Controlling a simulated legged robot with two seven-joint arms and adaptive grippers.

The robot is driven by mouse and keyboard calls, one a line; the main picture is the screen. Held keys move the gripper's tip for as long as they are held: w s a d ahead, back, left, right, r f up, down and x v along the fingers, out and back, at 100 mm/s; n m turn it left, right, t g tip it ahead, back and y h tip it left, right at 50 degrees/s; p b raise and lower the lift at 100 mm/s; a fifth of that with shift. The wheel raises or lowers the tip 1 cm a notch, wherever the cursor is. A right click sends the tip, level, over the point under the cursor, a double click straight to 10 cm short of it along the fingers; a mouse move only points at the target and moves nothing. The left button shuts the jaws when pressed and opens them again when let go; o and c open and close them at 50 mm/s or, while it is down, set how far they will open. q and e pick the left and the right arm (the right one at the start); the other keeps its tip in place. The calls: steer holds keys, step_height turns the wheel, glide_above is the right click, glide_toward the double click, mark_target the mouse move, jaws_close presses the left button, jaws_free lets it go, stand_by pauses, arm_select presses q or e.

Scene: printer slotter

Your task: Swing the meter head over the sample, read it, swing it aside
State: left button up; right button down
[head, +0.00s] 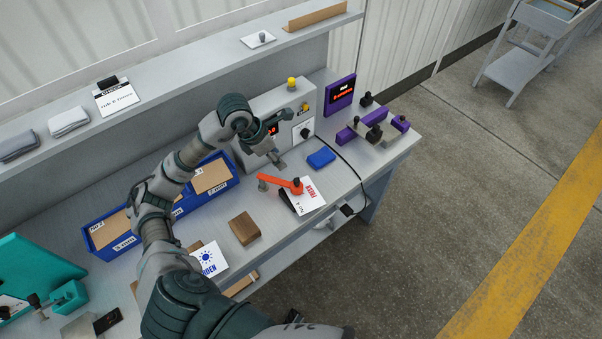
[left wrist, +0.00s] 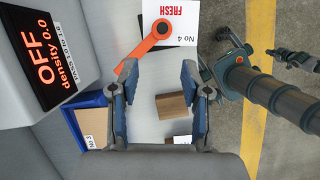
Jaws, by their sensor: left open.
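An orange swing arm (head: 280,181) lies low over the bench, one end by a small grey post (head: 262,184). Its round end (left wrist: 160,28) overlaps the edge of a white card (head: 311,196) marked FRESH, No 4, beside a dark patch (head: 287,201). The grey box's display (head: 271,130) reads OFF, density 0.0 in the left wrist view (left wrist: 55,55). My left gripper (head: 288,141) is open and empty above the bench in front of the display, its fingers (left wrist: 152,72) apart from the orange arm. Dark arm parts at right in the wrist view may be my right arm; its gripper is unclear.
A wooden block (head: 244,228) and a blue pad (head: 321,158) lie near the orange arm. Blue bins (head: 218,181) stand behind my left arm. A purple fixture (head: 348,133) and purple display (head: 340,94) stand at right. A black cable crosses the bench.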

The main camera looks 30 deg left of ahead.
arm_select(q)
glide_toward(296, 179)
steer(key=p+x, duration=0.1)
steer(key=x, duration=0.8)
steer(key=shift+d+f, duration=0.15)
steer(key=shift+w+f, duration=0.1)
steer(key=shift+f, duration=0.35)
arm_select(e)
steer(key=shift+s+r, duration=0.25)
steer(key=shift+s, duration=0.35)
steer(key=shift+s+r, duration=0.2)
steer(key=shift+s, duration=0.4)
arm_select(q)
jaws_close()
